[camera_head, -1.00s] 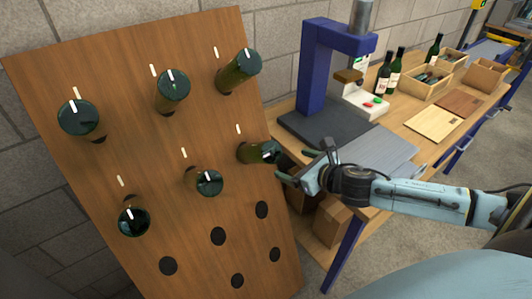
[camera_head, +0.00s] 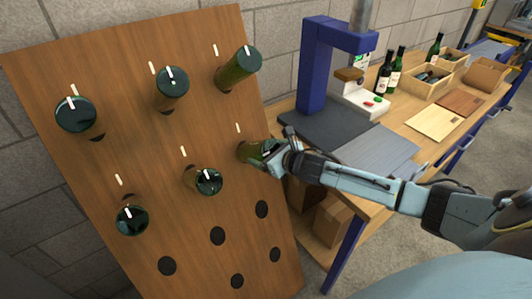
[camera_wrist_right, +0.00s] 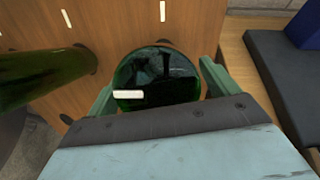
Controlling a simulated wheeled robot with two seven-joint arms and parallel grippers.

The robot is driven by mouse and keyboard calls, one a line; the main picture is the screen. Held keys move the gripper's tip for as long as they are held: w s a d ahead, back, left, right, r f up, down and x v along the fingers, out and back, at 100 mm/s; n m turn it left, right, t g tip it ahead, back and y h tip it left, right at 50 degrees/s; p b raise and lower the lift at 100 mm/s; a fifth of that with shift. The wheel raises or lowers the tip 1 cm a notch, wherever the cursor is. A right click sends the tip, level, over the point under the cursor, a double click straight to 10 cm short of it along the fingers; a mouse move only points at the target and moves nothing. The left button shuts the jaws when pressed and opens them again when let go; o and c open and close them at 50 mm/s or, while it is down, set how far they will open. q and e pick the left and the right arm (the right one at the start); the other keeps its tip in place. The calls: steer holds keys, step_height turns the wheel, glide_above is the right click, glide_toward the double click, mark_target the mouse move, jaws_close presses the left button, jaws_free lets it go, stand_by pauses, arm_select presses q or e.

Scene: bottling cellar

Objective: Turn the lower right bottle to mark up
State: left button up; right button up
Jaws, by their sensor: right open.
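The lower right bottle (camera_head: 248,151) is dark green and sticks out of the wooden rack, base toward me. In the right wrist view its round base (camera_wrist_right: 158,80) carries a white mark lying sideways at its lower left. The rack's white line (camera_wrist_right: 162,11) above that bottle stands upright. My right gripper (camera_head: 274,152) is at the bottle's base. In the wrist view its open fingers stand on either side of the base, with a small gap visible at the right finger. In the head view the gripper hides part of the base. My left gripper is not in view.
Several other bottles stick out of the rack (camera_head: 200,265), one close on the left in the wrist view (camera_wrist_right: 40,75). Empty holes lie below. A workbench with a blue press (camera_head: 313,70), bottles and wooden boxes stands to the right.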

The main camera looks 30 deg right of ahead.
steer(key=shift+w+f, duration=0.1)
steer(key=shift+w, duration=0.25)
steer(key=c, duration=1)
